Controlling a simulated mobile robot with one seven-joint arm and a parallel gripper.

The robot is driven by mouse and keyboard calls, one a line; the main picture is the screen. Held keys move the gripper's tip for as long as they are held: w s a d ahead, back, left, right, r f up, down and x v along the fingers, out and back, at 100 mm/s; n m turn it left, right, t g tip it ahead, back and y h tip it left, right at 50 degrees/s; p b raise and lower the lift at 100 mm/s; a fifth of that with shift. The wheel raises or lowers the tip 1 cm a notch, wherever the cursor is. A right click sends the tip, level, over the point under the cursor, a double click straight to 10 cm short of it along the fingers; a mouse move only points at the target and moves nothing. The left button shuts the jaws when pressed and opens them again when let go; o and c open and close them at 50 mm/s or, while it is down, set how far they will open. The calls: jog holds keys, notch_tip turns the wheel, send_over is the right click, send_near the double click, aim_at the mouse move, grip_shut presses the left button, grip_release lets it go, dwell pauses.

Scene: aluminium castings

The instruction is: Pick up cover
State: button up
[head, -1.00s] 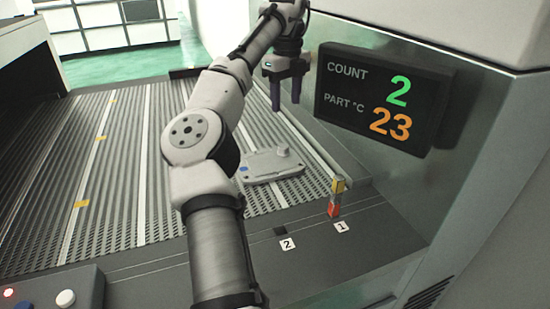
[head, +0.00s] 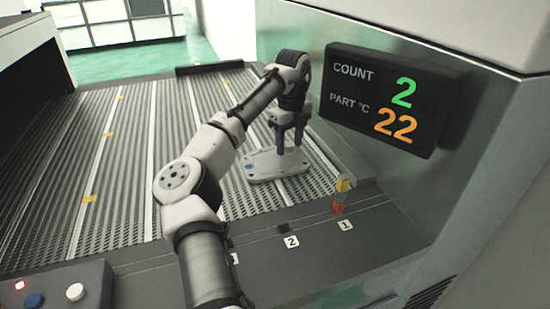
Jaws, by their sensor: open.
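The cover (head: 268,168) is a flat light-grey casting with a raised knob and a small blue mark at its left end. It lies on the ribbed conveyor bed near its right front corner. My gripper (head: 289,147) points down with its two dark fingers apart over the cover's raised knob. The fingertips are close to the cover; whether they touch it cannot be told. The knob is partly hidden by the fingers.
A display (head: 385,100) reads count 2 and part 22 °C on the machine wall close to my gripper's right. A small yellow and red post (head: 340,195) stands at the bed's front edge. A button box (head: 60,288) is at front left. The bed left of the cover is clear.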

grip_shut()
dwell(0.3)
